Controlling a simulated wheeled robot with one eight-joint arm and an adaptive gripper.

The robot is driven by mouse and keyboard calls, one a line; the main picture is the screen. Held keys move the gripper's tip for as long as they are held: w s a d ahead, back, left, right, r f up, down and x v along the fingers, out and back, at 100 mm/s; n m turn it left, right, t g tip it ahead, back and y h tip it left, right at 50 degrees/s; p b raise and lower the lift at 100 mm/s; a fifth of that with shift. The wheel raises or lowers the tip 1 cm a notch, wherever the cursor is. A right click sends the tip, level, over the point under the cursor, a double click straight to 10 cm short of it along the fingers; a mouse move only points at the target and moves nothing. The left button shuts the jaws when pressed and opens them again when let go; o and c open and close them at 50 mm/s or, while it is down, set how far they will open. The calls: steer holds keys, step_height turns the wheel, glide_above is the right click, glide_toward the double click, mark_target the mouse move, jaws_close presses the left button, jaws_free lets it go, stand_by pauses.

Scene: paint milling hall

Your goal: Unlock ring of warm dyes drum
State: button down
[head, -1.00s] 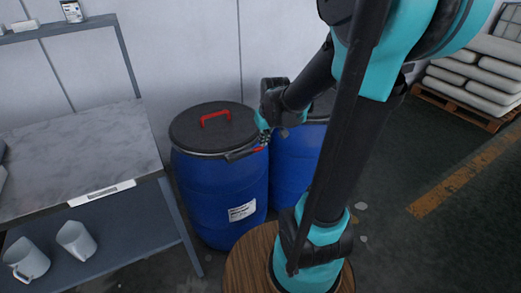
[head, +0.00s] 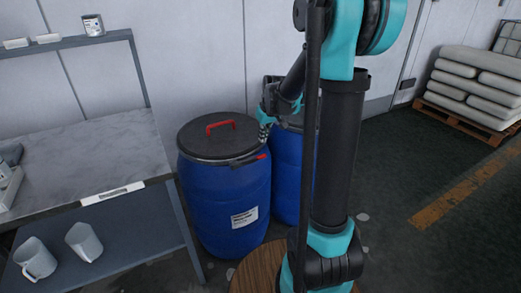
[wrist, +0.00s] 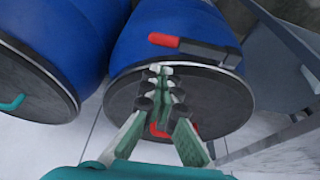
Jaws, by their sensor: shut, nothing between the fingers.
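The nearer blue drum (head: 215,200) has a dark lid with a red carrying handle (head: 222,127) and a white label whose text is too small to read. The ring's lever, with a red grip (head: 254,159), lies along the rim at the front right; the red grip also shows in the wrist view (wrist: 163,40). My gripper (head: 264,132) is above the right of this drum's rim. In the wrist view my gripper (wrist: 160,76) is shut and empty, over the lid, with its tips short of the lever and apart from it.
A second blue drum (head: 288,170) stands right behind; its lid has a teal handle (wrist: 12,103). A grey workbench (head: 80,150) with jugs (head: 36,258) on its lower shelf is close on the left. Sacks on a pallet (head: 470,85) stand far right. Floor there is clear.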

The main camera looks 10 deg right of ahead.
steer(key=d+x, duration=0.1)
steer(key=x, duration=0.8)
steer(key=shift+w+a+f, duration=0.2)
steer(key=shift+a+f, duration=0.2)
steer(key=shift+a, duration=0.1)
steer(key=shift+s, duration=0.1)
steer(key=shift+s+d+m+h, duration=0.25)
steer(key=shift+s+m+h, duration=0.05)
steer(key=shift+s+m, duration=0.4)
steer(key=s+m+h, duration=0.3)
steer(key=s+m, duration=0.6)
steer(key=s, duration=0.1)
steer(key=s+a+m+g+h, duration=0.1)
steer(key=s+a+m+g, duration=0.1)
steer(key=s+a+m, duration=0.4)
steer(key=shift+s+a+m, duration=0.4)
steer(key=shift+a+m, duration=0.7)
steer(key=shift+a, duration=1.1)
steer(key=shift+r, duration=0.1)
